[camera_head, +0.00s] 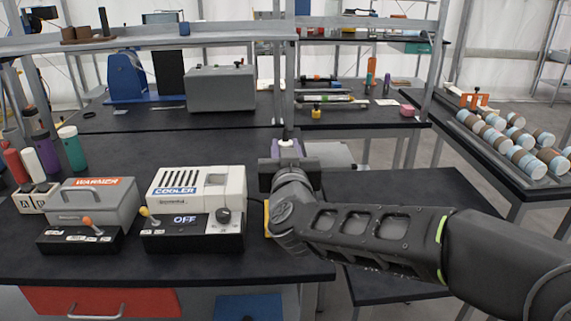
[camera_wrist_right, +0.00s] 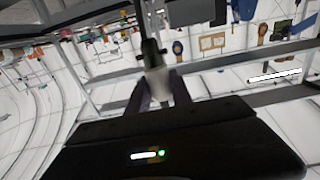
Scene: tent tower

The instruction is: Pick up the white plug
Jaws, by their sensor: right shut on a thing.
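My right gripper (camera_head: 289,152) is at the right end of the bench, beside the white cooler, with its arm coming in from the right. It is shut on the white plug (camera_head: 289,143), whose pale top shows just above the gripper. In the right wrist view the plug (camera_wrist_right: 157,82) is a blurred white shape between the two dark fingers of the right gripper (camera_wrist_right: 158,90). A dark part stands beyond the plug there; I cannot tell whether it belongs to it. My left gripper is not in view.
The cooler (camera_head: 197,190), with a control box marked OFF, stands left of my gripper. The warmer (camera_head: 92,201) is farther left, near several coloured bottles. A metal shelf post (camera_head: 288,75) rises just behind my gripper. A rack of cylinders (camera_head: 515,140) is at the right.

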